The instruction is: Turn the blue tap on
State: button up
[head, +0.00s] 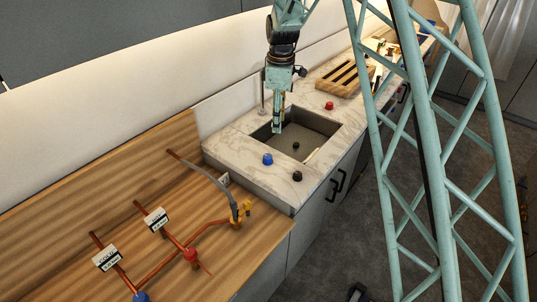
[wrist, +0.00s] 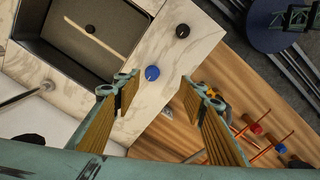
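A blue knob (head: 267,159) sits on the pale marble counter, at the near left corner of the sink. In the wrist view the blue knob (wrist: 152,73) shows beyond and between my fingertips. A second blue knob (head: 141,297) is on the copper pipework at the bottom edge of the head view; it also shows small in the wrist view (wrist: 281,148). My gripper (head: 278,126) points down over the sink opening, apart from the counter knob. In the wrist view my gripper (wrist: 158,86) has its fingers wide apart with nothing between them.
The sink (head: 302,133) has a black knob (head: 297,176) near its front corner and a red knob (head: 329,105) behind. On the wooden worktop are copper pipes with a red knob (head: 190,254), a yellow valve (head: 247,205) and a grey hose (head: 213,180). A slatted wooden rack (head: 345,78) stands further back.

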jog(key=n+p, duration=0.2)
send_over(268, 156)
notch_tip(268, 156, down, 8)
jog(key=shift+d, duration=0.1)
jog(key=shift+f+p, duration=1.05)
jog(key=shift+f, duration=5.75)
jog(key=shift+c, duration=0.5)
jog(key=c, duration=0.7)
